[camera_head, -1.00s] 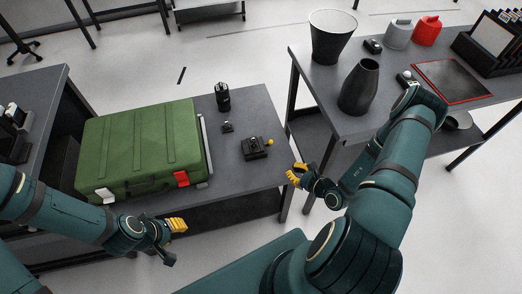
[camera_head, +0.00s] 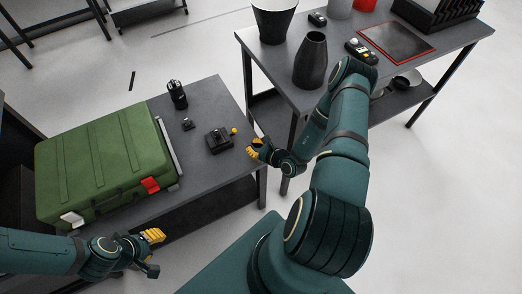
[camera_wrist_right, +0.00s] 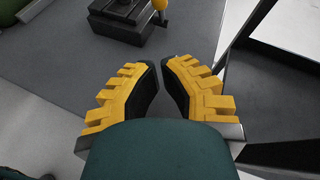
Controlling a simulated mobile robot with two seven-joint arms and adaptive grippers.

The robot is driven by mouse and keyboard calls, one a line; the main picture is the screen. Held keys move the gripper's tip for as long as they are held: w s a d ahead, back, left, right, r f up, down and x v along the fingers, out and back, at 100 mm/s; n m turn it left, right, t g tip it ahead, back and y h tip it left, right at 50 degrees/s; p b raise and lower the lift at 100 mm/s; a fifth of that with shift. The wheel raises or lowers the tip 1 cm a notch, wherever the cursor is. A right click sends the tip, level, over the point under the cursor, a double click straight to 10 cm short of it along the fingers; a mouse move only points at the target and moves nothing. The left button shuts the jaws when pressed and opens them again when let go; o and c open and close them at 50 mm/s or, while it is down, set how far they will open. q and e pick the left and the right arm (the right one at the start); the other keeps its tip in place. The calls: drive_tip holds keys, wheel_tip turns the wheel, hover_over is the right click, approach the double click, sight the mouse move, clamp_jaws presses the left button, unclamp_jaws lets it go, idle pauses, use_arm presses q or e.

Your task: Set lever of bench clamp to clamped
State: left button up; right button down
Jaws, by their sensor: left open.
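The bench clamp (camera_head: 219,141) is a small black block on the grey table, near its right edge. Its lever ends in a yellow knob (camera_head: 234,131) that sticks out toward the right. In the right wrist view the clamp (camera_wrist_right: 122,25) and the yellow knob (camera_wrist_right: 160,5) are cut by the top edge. My right gripper (camera_head: 253,149) is at the table's right edge, just right of the clamp and apart from it. Its fingertips (camera_wrist_right: 160,66) are close together with nothing seen between them. My left gripper (camera_head: 156,250) is open and empty in front of the table, away from the clamp.
A green case (camera_head: 100,165) fills the table's left part. A black bottle-like item (camera_head: 177,95) and a small black piece (camera_head: 188,124) stand behind the clamp. A second table at the right holds a dark vase (camera_head: 311,62), a bucket (camera_head: 274,20) and a red-edged mat (camera_head: 397,40).

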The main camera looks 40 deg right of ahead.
drive_tip(key=x, duration=0.3)
drive_tip(key=shift+w+a+f, duration=0.1)
drive_tip(key=shift+w+f, duration=0.1)
drive_tip(key=shift+w+a+r, duration=0.1)
drive_tip(key=shift+w+r, duration=0.2)
drive_tip(key=shift+w, duration=0.25)
drive_tip(key=shift+w+a+r, duration=0.15)
drive_tip(key=shift+w+r, duration=0.1)
drive_tip(key=shift+w, duration=0.25)
use_arm(q)
drive_tip(key=shift+s+f+b, duration=0.15)
drive_tip(key=shift+f+b, duration=0.15)
drive_tip(key=shift+f, duration=0.15)
use_arm(e)
drive_tip(key=shift+w+a+r, duration=0.2)
drive_tip(key=shift+w+r, duration=0.1)
drive_tip(key=shift+w, duration=0.35)
use_arm(q)
drive_tip(key=shift+r, duration=0.1)
use_arm(e)
drive_tip(key=shift+d, duration=0.1)
drive_tip(key=shift+r, duration=0.1)
drive_tip(key=shift+r+g, duration=0.1)
drive_tip(key=shift+g, duration=0.2)
use_arm(q)
drive_tip(key=shift+w+a+r+p, duration=0.2)
drive_tip(key=shift+a+p, duration=0.1)
drive_tip(key=shift+a, duration=0.5)
use_arm(e)
drive_tip(key=shift+w, duration=0.1)
